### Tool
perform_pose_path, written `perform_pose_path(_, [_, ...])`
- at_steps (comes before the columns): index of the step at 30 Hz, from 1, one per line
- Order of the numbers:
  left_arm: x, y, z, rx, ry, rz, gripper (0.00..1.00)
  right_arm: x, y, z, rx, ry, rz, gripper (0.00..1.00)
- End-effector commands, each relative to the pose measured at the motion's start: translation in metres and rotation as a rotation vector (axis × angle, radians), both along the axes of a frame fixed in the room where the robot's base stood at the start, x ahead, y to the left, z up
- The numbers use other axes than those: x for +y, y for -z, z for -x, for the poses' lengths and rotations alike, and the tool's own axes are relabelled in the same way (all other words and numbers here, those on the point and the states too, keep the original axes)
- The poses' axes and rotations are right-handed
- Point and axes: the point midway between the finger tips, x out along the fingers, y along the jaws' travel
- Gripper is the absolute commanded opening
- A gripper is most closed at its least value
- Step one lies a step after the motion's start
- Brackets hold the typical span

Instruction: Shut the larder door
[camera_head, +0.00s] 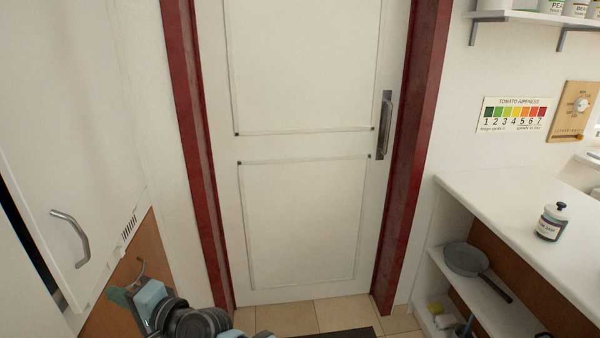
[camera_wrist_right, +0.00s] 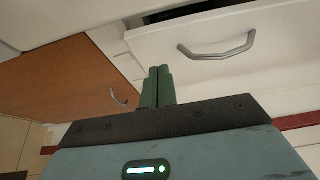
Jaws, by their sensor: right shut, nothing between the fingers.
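A tall white cabinet door (camera_head: 90,150) with a curved metal handle (camera_head: 70,237) fills the left of the head view; I take it as the larder door. A dark gap shows along its left edge, so it looks ajar. In the right wrist view the white door (camera_wrist_right: 275,65) and its handle (camera_wrist_right: 217,49) are just beyond my fingers. My right gripper (camera_head: 119,298) is low at the left of the head view, near the door's lower part; its green fingers (camera_wrist_right: 157,86) are together and empty. I cannot tell whether they touch the door. My left gripper is not in view.
A brown panel (camera_head: 165,260) with its own handle (camera_head: 141,270) is beside my right gripper. A white room door (camera_head: 300,220) in a red frame (camera_head: 191,130) stands shut at the centre. At right, a white counter (camera_head: 500,205) holds a jar (camera_head: 551,222). Little tiled floor (camera_head: 290,318) shows.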

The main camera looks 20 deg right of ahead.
Motion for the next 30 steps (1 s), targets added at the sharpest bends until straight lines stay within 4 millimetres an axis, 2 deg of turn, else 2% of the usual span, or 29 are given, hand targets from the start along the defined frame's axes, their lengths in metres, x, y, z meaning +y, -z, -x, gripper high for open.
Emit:
perform_pose_path(11, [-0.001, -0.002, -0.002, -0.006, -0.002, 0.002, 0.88, -0.003, 0.0, 0.002, 0.001, 0.0, -0.001, 0.0])
perform_pose_path(24, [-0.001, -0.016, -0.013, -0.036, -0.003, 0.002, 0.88, -0.048, -0.001, 0.036, -0.002, 0.002, -0.001, 0.0])
perform_pose_path(30, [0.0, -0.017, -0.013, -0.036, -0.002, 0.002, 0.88, -0.06, -0.001, 0.046, -0.001, 0.0, -0.001, 0.0])
